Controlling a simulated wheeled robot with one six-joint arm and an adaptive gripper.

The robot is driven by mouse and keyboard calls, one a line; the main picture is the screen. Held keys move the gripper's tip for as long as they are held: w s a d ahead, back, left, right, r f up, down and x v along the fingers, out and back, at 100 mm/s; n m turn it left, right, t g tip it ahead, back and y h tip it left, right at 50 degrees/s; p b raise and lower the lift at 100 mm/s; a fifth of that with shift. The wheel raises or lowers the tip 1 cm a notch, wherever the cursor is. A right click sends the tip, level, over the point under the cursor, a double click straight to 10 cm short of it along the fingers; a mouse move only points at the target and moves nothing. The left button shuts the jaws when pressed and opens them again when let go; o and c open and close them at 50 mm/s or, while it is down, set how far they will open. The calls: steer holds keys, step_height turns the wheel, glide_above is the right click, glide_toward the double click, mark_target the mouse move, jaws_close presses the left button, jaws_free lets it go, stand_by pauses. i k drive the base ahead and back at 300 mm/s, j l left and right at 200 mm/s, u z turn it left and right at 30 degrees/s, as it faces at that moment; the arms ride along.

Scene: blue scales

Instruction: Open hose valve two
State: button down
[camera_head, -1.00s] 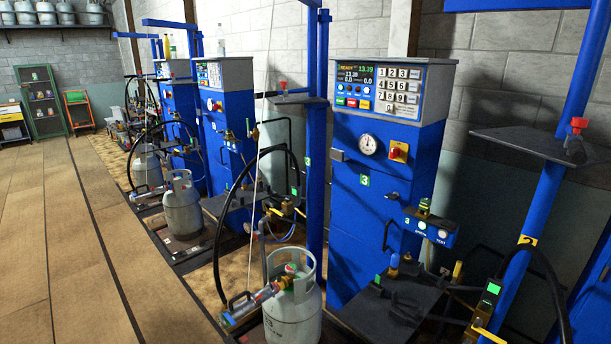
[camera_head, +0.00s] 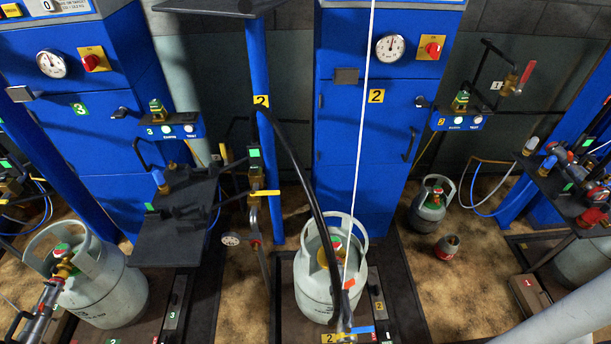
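Scale two's blue post (camera_head: 258,75) carries a yellow plate marked 2 (camera_head: 261,101). Beside and below it is a valve with a yellow lever (camera_head: 264,193), on an upright metal pipe. The lever lies roughly level, across the pipe. A green tag (camera_head: 254,153) sits just above the valve. A black hose (camera_head: 310,190) arches from the post down to the front of a grey gas cylinder (camera_head: 318,285) standing on scale two. The hose's end at the bottom edge is partly cut off. My gripper is not in view.
Blue cabinet two (camera_head: 345,155) stands behind the cylinder. A dark shelf (camera_head: 172,237) juts out left of the valve, and another cylinder (camera_head: 108,290) stands at lower left. A small cylinder (camera_head: 430,205) and a small grey-red canister (camera_head: 447,246) stand on the floor at right.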

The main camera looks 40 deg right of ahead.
mark_target(253, 193)
steer(key=i+j+z, duration=0.2)
steer(key=z, duration=0.15)
steer(key=i+j+z, duration=0.15)
steer(key=j+z, duration=0.2)
steer(key=i+j+z, duration=0.1)
steer(key=j+z, duration=0.25)
steer(key=j, duration=0.15)
steer(key=i+j, duration=0.1)
steer(key=j, duration=0.25)
steer(key=i+j, duration=0.1)
steer(key=j, duration=0.3)
steer(key=i+j, duration=0.1)
steer(key=j, duration=0.25)
steer(key=z, duration=0.05)
